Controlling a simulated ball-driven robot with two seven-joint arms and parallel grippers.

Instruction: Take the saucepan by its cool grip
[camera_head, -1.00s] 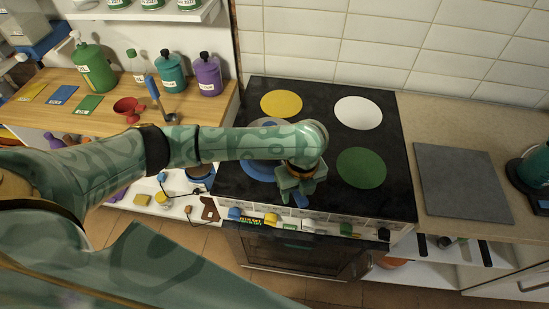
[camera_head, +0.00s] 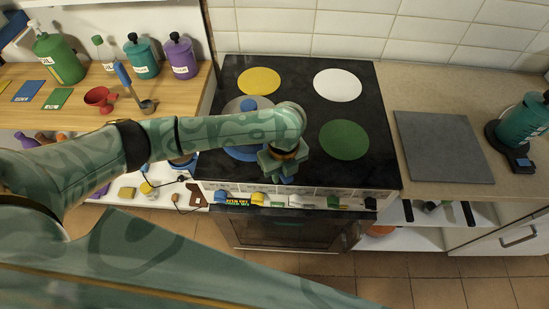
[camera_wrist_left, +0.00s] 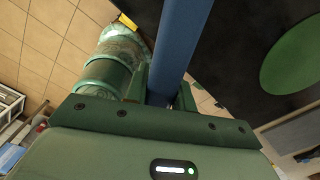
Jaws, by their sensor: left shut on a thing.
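The saucepan (camera_head: 235,104) stands at the front left of the black stove (camera_head: 322,115), over a blue zone (camera_head: 240,154). Its grey lid with a blue knob (camera_head: 248,104) shows above my left forearm, which hides most of the pan. My left gripper (camera_head: 279,164) is at the stove's front, right of the pan. In the left wrist view the blue handle (camera_wrist_left: 182,45) runs between the fingers of my left gripper (camera_wrist_left: 162,88), which is shut on it. The handle's end (camera_head: 286,179) shows just below the fingers in the head view. My right gripper is out of view.
The yellow (camera_head: 259,81), white (camera_head: 338,85) and green (camera_head: 344,139) zones are bare. A grey slab (camera_head: 442,146) lies on the right counter, with a teal appliance (camera_head: 524,125) beyond. Bottles, a red funnel (camera_head: 100,97) and a ladle (camera_head: 146,105) occupy the left wooden counter.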

